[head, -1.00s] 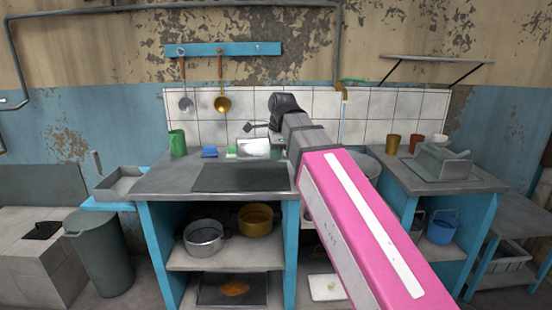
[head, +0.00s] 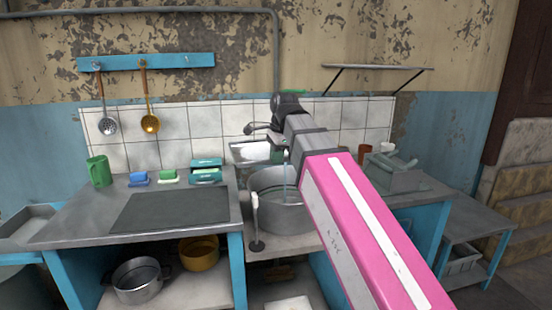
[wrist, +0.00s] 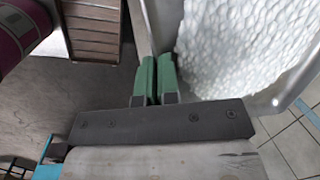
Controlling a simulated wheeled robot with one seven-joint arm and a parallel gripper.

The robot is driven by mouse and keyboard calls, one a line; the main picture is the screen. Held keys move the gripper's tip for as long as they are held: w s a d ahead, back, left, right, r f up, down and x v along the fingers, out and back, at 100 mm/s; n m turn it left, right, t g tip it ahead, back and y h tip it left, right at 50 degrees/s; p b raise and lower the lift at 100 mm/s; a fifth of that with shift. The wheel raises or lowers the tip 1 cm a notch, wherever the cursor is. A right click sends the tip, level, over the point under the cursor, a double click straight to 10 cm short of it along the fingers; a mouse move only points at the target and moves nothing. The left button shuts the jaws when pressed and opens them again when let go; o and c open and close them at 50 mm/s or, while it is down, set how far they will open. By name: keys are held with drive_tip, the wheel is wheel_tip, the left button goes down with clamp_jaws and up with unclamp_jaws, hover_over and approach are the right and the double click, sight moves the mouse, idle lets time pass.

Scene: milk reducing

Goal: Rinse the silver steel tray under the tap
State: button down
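The silver steel tray (head: 244,154) is at my gripper (head: 252,130) in the head view, in front of the tiled wall and above the back left of the round metal basin (head: 276,216). In the wrist view, the green fingers of my gripper (wrist: 157,82) are close together on the tray's wall. White, foam-like stuff (wrist: 245,45) fills the visible inside of the tray (wrist: 298,82). A thin stream of water (head: 285,170) falls into the basin, right of the tray. My arm hides most of the tap.
A grey rack (head: 390,180) stands on the right counter. Tiles (head: 225,118) are close behind the tray.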

drive_tip(key=w+a+f, duration=0.1)
drive_tip(key=w+f, duration=0.1)
drive_tip(key=w, duration=1.1)
drive_tip(key=shift+w+f, duration=0.2)
drive_tip(key=shift+f, duration=0.15)
idle(0.6)
drive_tip(key=shift+s+d, duration=0.15)
drive_tip(key=shift+s, duration=1.9)
drive_tip(key=shift+s+d, duration=0.1)
drive_tip(key=shift+s, duration=1.9)
drive_tip(key=shift+s+d+r, duration=0.1)
drive_tip(key=shift+s+r, duration=0.9)
drive_tip(key=shift+s, duration=0.25)
drive_tip(key=shift+s+d+r, duration=0.1)
drive_tip(key=shift+s+r, duration=0.9)
drive_tip(key=shift+s, duration=0.2)
